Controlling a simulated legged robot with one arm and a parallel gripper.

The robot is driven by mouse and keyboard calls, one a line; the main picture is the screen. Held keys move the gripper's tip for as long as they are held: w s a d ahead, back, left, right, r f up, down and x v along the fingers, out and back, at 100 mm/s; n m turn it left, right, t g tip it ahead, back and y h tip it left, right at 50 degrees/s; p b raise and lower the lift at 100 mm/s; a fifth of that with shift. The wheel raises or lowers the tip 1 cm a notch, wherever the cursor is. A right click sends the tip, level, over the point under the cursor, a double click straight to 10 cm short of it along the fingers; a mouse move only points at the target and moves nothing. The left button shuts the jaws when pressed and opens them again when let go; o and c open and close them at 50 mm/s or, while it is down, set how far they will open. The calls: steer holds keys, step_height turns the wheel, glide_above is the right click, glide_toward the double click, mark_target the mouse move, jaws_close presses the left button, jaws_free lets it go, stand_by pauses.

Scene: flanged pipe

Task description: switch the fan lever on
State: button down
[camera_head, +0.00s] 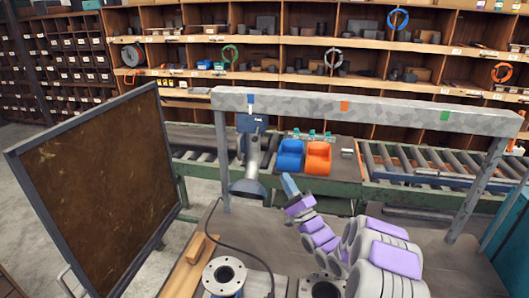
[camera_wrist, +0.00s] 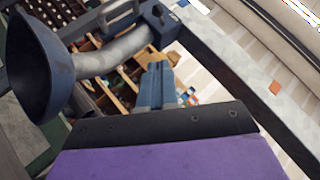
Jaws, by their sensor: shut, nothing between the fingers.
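A grey extractor pipe (camera_head: 253,155) with a dark funnel hood (camera_head: 248,188) hangs from the left part of the overhead beam, under a blue-grey box (camera_head: 251,123). In the wrist view the hood (camera_wrist: 35,65) is large at the left, the pipe (camera_wrist: 115,52) runs up to the right, and the box (camera_wrist: 168,24) is at the top. I cannot make out a separate lever on it. My gripper (camera_head: 287,182) has blue-grey fingers, shut and empty, just right of the hood in the picture. The closed fingers (camera_wrist: 157,78) point toward the box in the wrist view, apart from it.
A speckled beam (camera_head: 390,108) on grey posts spans the workbench (camera_head: 440,262). Flanged pipe pieces (camera_head: 224,275) stand at the front. A dark framed board (camera_head: 95,190) is at the left. Blue (camera_head: 290,155) and orange (camera_head: 318,157) bins lie behind, before a roller conveyor (camera_head: 420,160) and shelves.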

steer(key=b, duration=0.3)
glide_toward(256, 134)
steer(key=w+a+r, duration=0.1)
steer(key=w, duration=0.3)
steer(key=shift+s+a+r, duration=0.15)
steer(key=shift+a+r, duration=0.2)
steer(key=shift+a, duration=0.15)
steer(key=shift+r+p, duration=0.1)
steer(key=shift+p, duration=0.25)
steer(key=shift+s+r+m+h+p, duration=0.2)
steer(key=shift+m+h+p, duration=0.2)
steer(key=shift+m+p, duration=0.1)
steer(key=shift+s+r+m+h+p, duration=0.1)
steer(key=shift+r+m+h+p, duration=0.25)
steer(key=shift+p, duration=0.25)
steer(key=r+m+g+h+p, duration=0.1)
steer(key=m+h+p, duration=0.1)
steer(key=p, duration=0.2)
steer(key=s+r+m+g+h+p, duration=0.1)
steer(key=r+m+g+p, duration=0.1)
steer(key=p, duration=0.2)
steer(key=r+m+g+h+p, duration=0.1)
steer(key=m+h+p, duration=0.1)
steer(key=p, duration=0.3)
steer(key=shift+s+a+r+m+h, duration=0.15)
steer(key=shift+r+m+h, duration=0.1)
steer(key=shift+m+h, duration=0.15)
